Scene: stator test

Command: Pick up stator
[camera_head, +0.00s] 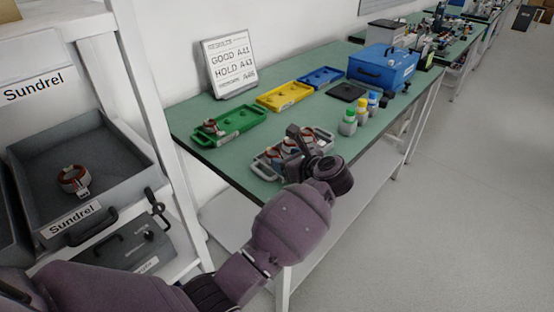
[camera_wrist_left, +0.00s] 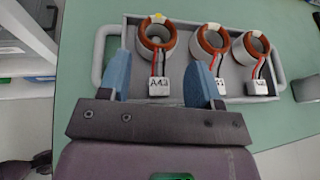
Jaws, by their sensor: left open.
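Three stators with copper-red rings, red and black wires and white tags stand in a row in a grey tray (camera_wrist_left: 102,50). In the left wrist view, the left stator (camera_wrist_left: 157,40) has a tag that seems to read A42 or A43; the middle stator (camera_wrist_left: 209,42) and right stator (camera_wrist_left: 250,45) have tags I cannot read fully. My left gripper (camera_wrist_left: 161,80) is open, its blue fingers pointing at the tray, with the left stator's tag between them in the picture. I cannot tell the height gap. In the head view, my left gripper (camera_head: 297,138) partly hides the tray (camera_head: 261,172).
A green tray (camera_head: 244,119) holds another stator (camera_head: 211,127). Yellow (camera_head: 284,96) and blue (camera_head: 321,77) trays, a sign (camera_head: 231,64), bottles (camera_head: 349,122) and a blue case (camera_head: 383,68) stand on the green bench. A grey shelf bin (camera_head: 110,165) holds a stator (camera_head: 73,180).

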